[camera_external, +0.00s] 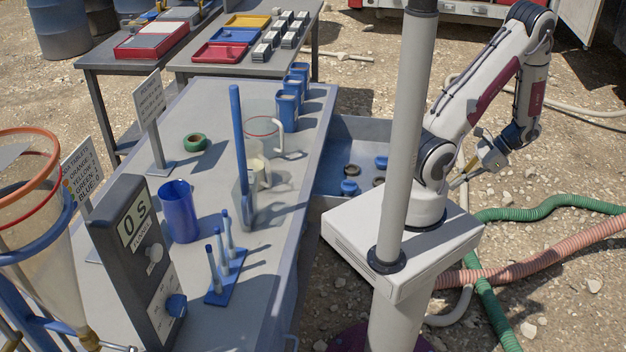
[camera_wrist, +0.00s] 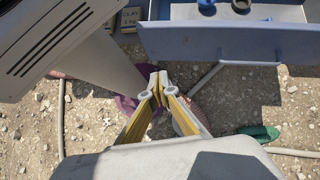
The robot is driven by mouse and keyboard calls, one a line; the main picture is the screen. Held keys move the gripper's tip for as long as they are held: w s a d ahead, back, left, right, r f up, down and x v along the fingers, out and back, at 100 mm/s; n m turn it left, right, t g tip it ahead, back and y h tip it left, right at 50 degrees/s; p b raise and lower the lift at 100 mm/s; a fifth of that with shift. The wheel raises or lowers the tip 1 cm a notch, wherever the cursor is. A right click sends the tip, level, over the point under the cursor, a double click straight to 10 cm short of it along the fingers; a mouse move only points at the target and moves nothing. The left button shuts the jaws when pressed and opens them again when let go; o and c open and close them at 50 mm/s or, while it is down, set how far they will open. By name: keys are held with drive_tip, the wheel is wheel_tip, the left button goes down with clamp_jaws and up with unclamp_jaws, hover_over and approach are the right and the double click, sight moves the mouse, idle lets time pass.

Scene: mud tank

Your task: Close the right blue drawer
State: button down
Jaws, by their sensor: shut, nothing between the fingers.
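The blue drawer (camera_external: 352,130) stands open, pulled out from the right side of the grey table. Round blue and dark pieces lie inside it. My base column hides part of its right end. In the wrist view its blue front panel (camera_wrist: 240,42) crosses the upper right, with a few round pieces behind it. My gripper (camera_external: 456,185) is right of the drawer, outside it, beyond my base. In the wrist view my gripper (camera_wrist: 158,80) has its yellow-sided fingers together and empty, over the ground, left of and apart from the front panel.
The table (camera_external: 288,185) holds a blue cup (camera_external: 180,212), a glass jug (camera_external: 265,135), a blue tube rack (camera_external: 226,276) and a green tape roll (camera_external: 195,142). A green hose (camera_external: 550,208) and a pink hose (camera_external: 560,255) lie on stony ground at right.

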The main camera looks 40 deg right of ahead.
drive_tip(key=d+f+m, duration=0.1)
drive_tip(key=w+d+f+m+t, duration=0.1)
drive_tip(key=shift+w+d+m+t, duration=0.2)
drive_tip(key=shift+d+m+t, duration=0.1)
drive_tip(key=shift+d, duration=0.05)
drive_tip(key=shift+f, duration=0.1)
drive_tip(key=w+a+r+x, duration=0.1)
drive_tip(key=x, duration=1.1)
drive_tip(key=shift+w+a+r, duration=0.15)
drive_tip(key=shift+w+a, duration=0.05)
drive_tip(key=shift+w, duration=0.2)
drive_tip(key=shift+w+a, duration=0.1)
idle(0.6)
